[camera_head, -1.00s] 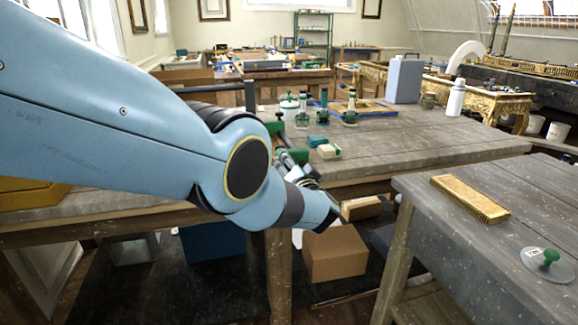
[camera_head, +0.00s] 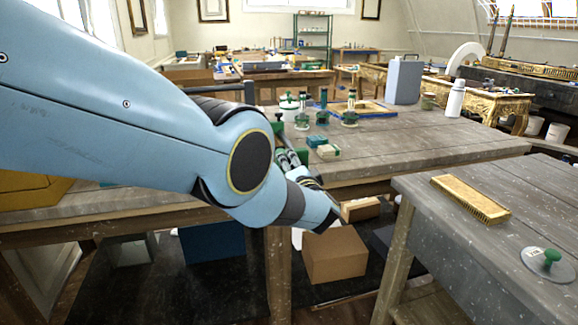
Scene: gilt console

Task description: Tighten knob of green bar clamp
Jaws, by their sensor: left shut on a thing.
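The green bar clamp (camera_head: 278,127) is at the near edge of the grey workbench, mostly hidden behind my left arm. Its green parts show just above and beside my wrist. My left gripper (camera_head: 287,158) is at the clamp, its dark and silver fingers seen from behind and partly covered by my blue arm. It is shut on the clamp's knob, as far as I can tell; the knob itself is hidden. My right gripper is out of view.
On the workbench (camera_head: 420,140) stand green-based tools (camera_head: 349,112), a teal block (camera_head: 317,141), a grey canister (camera_head: 403,80) and a white bottle (camera_head: 456,98). A cardboard box (camera_head: 335,255) sits below.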

